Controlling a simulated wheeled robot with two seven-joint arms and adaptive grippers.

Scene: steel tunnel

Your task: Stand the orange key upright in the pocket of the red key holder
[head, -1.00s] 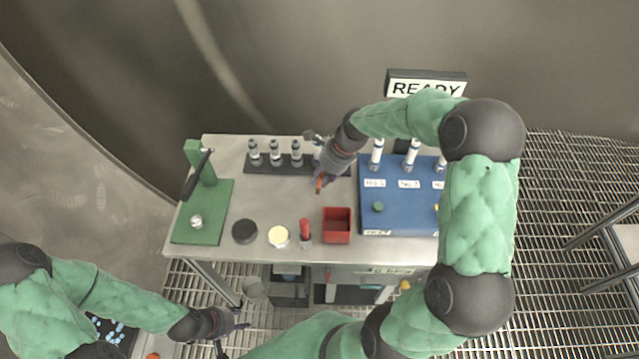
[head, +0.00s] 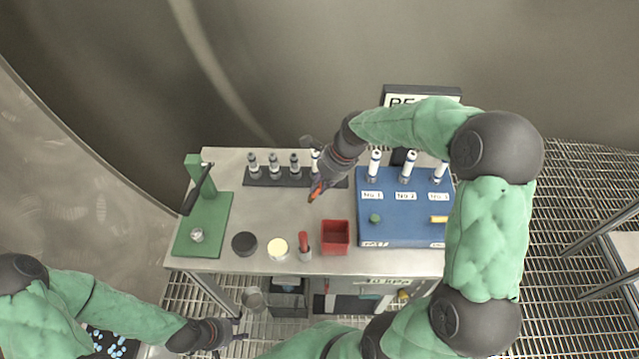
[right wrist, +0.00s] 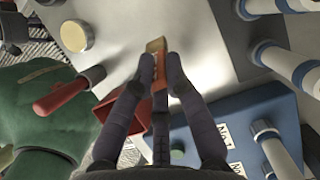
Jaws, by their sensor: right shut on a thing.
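My right gripper (head: 318,187) is shut on the orange key (head: 313,194) above the bench, behind the red key holder. The key points down and looks tilted in the head view. In the right wrist view the key (right wrist: 156,45) sticks out past the two dark fingertips, its middle between them. The red key holder (head: 335,250) is an open-topped box at the bench's front middle. My left gripper (head: 240,331) is empty and open, low in front of the bench at left.
A red-handled tool (head: 304,243) stands just left of the holder, then a cream disc (head: 277,248) and black disc (head: 245,244). A blue panel (head: 400,215) with white-topped posts lies to the right. A green press (head: 203,222) stands at left. The bench middle (head: 265,210) is clear.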

